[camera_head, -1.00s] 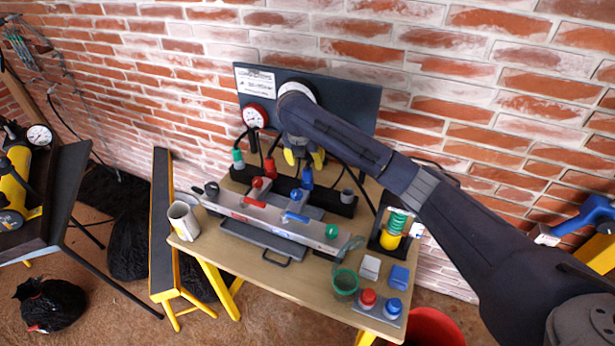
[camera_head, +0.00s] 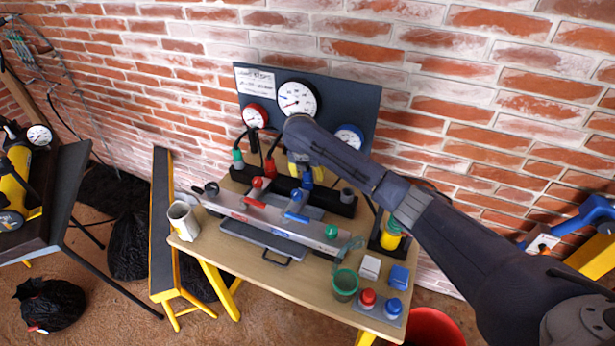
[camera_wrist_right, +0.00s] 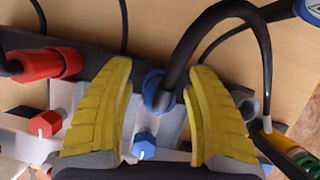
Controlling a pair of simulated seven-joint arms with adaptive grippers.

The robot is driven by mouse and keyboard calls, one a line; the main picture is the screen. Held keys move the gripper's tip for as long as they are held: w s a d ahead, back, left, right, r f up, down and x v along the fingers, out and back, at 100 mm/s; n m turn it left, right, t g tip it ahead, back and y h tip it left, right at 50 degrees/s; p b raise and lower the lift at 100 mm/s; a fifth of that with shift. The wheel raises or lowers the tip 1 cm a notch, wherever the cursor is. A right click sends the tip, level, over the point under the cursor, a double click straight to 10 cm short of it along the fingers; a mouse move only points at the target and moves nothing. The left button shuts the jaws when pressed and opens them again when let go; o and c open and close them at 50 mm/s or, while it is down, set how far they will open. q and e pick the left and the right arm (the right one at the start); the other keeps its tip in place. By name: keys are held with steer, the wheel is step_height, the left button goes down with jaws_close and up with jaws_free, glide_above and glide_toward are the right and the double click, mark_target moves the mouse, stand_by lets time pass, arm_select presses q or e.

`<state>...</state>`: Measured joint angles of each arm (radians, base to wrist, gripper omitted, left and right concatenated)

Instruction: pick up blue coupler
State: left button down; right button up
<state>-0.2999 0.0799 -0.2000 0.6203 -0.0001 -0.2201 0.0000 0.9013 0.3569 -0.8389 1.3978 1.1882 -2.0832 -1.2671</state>
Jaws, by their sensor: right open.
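The blue coupler (camera_head: 308,179) stands upright in the black rack on the table, partly hidden by my right gripper (camera_head: 300,170). In the right wrist view the blue coupler (camera_wrist_right: 153,92) has a black hose curving up from it. It lies between the two yellow fingers of my right gripper (camera_wrist_right: 162,72), which are open with a gap on each side. I see no finger touching it. My left gripper is not in view.
A red coupler (camera_wrist_right: 48,64) stands left of the blue one. The grey manifold (camera_head: 270,216) with red, blue and green handles lies in front. A gauge panel (camera_head: 345,105) stands behind. A mug (camera_head: 183,222) and green cup (camera_head: 345,285) stand on the table.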

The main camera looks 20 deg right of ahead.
steer(key=shift+o, duration=0.3)
jaws_close()
stand_by(0.4)
step_height(320, 180, up, 20)
stand_by(0.8)
